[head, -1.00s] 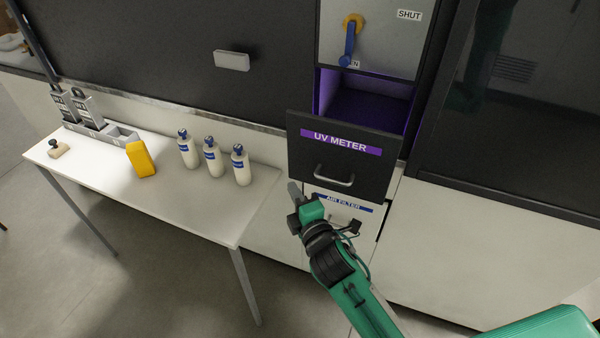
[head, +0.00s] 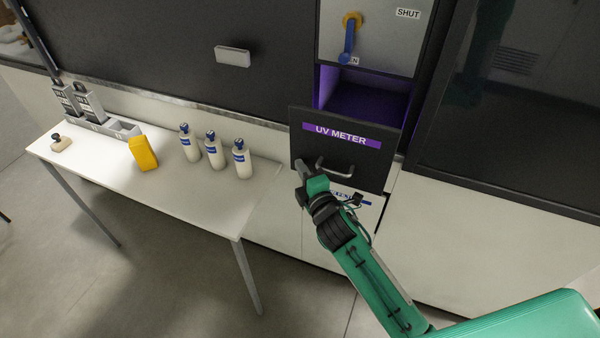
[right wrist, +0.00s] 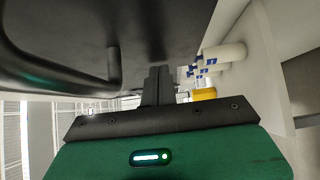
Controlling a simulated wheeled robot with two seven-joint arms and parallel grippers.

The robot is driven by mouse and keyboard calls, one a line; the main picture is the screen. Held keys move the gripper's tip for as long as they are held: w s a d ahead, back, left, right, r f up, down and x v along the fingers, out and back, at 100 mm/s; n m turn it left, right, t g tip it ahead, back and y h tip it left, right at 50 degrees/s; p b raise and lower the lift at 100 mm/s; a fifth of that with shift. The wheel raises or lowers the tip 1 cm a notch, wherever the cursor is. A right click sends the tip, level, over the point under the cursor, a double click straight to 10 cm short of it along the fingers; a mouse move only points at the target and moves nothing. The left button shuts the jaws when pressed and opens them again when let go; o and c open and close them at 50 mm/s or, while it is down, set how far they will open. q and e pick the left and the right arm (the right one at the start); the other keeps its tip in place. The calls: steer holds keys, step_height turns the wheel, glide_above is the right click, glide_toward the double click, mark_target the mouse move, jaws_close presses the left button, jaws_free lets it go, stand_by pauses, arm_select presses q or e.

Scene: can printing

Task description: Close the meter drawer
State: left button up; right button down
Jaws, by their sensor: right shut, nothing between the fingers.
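The meter drawer (head: 345,142) has a black front with a purple UV METER label and a metal handle (head: 336,170). It stands partly open, its purple inside showing above the front. My right gripper (head: 301,167) is shut and empty, at the lower left of the drawer front, left of the handle. In the right wrist view the shut fingers (right wrist: 158,85) are close to the dark drawer front (right wrist: 170,30), with the handle (right wrist: 60,70) to their left. I cannot tell whether they touch the front. My left gripper is not in view.
A white table (head: 200,205) at the left holds several things: white bottles (head: 215,153), a yellow container (head: 143,153), a grey rack (head: 115,128) and a stamp (head: 61,143). An air filter panel (head: 350,198) is below the drawer. A blue-handled lever (head: 348,42) is above it.

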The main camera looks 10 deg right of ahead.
steer(key=w+d, duration=0.3)
steer(key=w, duration=0.1)
steer(key=w+d+b, duration=0.1)
steer(key=w+d, duration=0.2)
steer(key=w, duration=0.2)
steer(key=w+d, duration=0.3)
steer(key=w, duration=0.1)
steer(key=shift+w+d, duration=0.2)
steer(key=shift+w, duration=0.2)
steer(key=shift+w+d, duration=0.2)
steer(key=shift+r, duration=0.25)
